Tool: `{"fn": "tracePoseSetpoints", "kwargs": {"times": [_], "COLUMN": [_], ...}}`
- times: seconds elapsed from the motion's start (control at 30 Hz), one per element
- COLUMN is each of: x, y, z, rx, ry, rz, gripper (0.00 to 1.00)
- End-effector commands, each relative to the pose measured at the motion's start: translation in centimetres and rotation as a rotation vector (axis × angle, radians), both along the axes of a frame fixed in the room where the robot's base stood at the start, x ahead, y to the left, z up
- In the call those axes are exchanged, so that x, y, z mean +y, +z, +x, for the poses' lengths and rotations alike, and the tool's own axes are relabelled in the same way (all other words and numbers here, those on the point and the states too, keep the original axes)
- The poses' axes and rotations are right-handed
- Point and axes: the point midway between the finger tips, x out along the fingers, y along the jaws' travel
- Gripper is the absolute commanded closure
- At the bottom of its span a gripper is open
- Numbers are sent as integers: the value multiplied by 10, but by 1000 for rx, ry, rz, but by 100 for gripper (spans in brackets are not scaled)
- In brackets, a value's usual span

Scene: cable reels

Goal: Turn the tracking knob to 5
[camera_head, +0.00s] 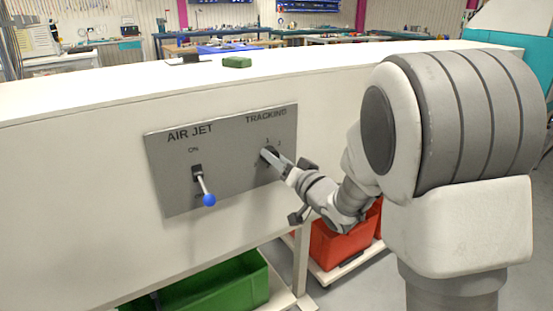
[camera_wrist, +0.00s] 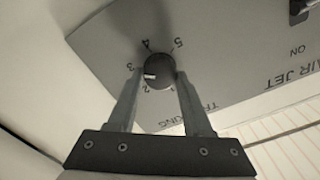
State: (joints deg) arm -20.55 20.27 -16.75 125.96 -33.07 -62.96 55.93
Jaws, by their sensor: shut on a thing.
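The round black tracking knob (camera_wrist: 160,66) sits on the grey panel (camera_wrist: 105,50), with the numbers 1 to 5 around it. Its white mark points between 2 and 3 in the wrist view. My gripper (camera_wrist: 160,75) is shut on the knob, one finger on each side. In the head view the knob (camera_head: 268,151) is at the panel's right part, under the TRACKING label, and my gripper (camera_head: 275,159) reaches it from the right. My gripper hides some of the numbers there.
The AIR JET lever (camera_head: 202,185) with a blue ball end hangs down on the panel's left part. A green crate (camera_head: 215,285) and a red crate (camera_head: 340,245) stand below. A small green block (camera_head: 237,62) lies on the white top.

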Motion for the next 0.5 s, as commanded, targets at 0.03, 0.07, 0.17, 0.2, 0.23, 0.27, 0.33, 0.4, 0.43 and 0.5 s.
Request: {"fn": "tracePoseSetpoints", "kwargs": {"times": [0.03,0.07,0.17,0.2,0.23,0.27,0.33,0.4,0.43,0.5], "x": [-1,-1,-2,-1,-2,-2,-2,-2,-2,-2], "y": [0,0,0,0,0,1,1,1,1,1], "z": [0,0,1,1,1,1,1,1,1,1], "rx": [13,21,59,76,90,104,140,178,194,232], "ry": [-1,-2,-3,-2,-3,-2,-3,-3,-3,-3], "rz": [19,31,86,112,131,154,206,261,285,341], "gripper": [100,100,100,100,100,100,100,100,100,100]}}
